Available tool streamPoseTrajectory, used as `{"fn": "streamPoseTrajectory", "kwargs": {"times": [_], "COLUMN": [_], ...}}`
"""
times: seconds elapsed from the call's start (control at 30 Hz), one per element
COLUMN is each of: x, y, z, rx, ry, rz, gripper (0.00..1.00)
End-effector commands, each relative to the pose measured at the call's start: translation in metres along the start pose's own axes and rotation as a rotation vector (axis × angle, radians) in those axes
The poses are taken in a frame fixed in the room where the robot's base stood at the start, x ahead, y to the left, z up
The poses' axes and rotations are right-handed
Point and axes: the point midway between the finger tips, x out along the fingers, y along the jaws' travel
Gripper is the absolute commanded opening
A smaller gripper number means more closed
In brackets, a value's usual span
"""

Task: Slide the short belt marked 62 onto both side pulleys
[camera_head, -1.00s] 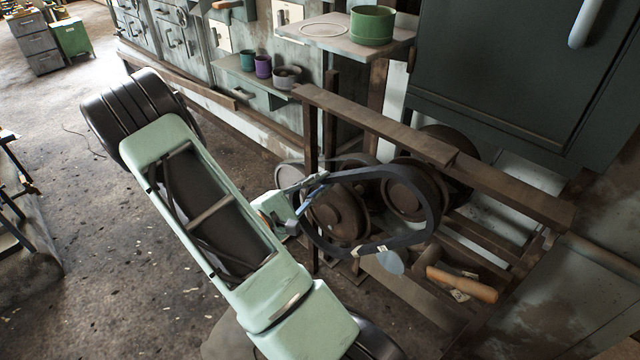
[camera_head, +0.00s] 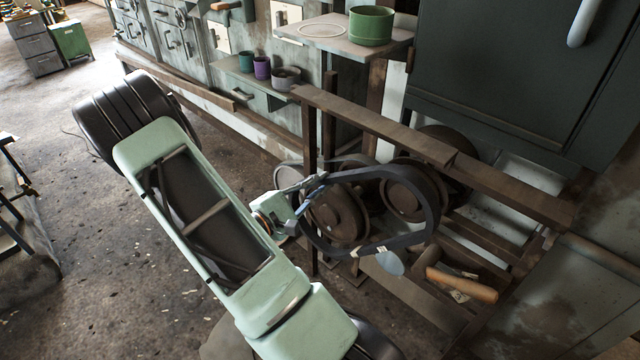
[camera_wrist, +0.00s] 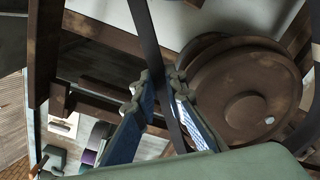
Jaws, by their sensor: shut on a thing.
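The belt (camera_head: 434,205) is a dark blue-grey loop in the head view. Its outline surrounds parts of two brown pulleys, a left one (camera_head: 338,214) and a right one (camera_head: 402,196). I cannot tell whether it lies in their grooves or in front of them. A small pale mark (camera_head: 381,249) shows on its lower run, unreadable. My gripper (camera_head: 314,184) is shut on the belt's left end. In the wrist view the belt (camera_wrist: 150,45) runs between my fingers (camera_wrist: 155,95), and a pulley (camera_wrist: 225,90) stands just to the right.
A rusty rail (camera_head: 375,122) crosses above the pulleys on posts. A wooden-handled tool (camera_head: 462,284) lies on the slats below right. A shelf (camera_head: 305,32) with a green pot (camera_head: 371,25) is above. Another brown wheel (camera_head: 462,150) stands behind the rail. Open floor is at left.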

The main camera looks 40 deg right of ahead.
Motion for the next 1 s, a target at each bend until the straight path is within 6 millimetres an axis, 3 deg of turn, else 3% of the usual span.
{"fn": "streamPoseTrajectory", "kwargs": {"times": [1.0], "x": [0.031], "y": [0.001], "z": [0.000], "rx": [0.000], "ry": [-0.002], "rz": [0.000], "gripper": [0.00]}}
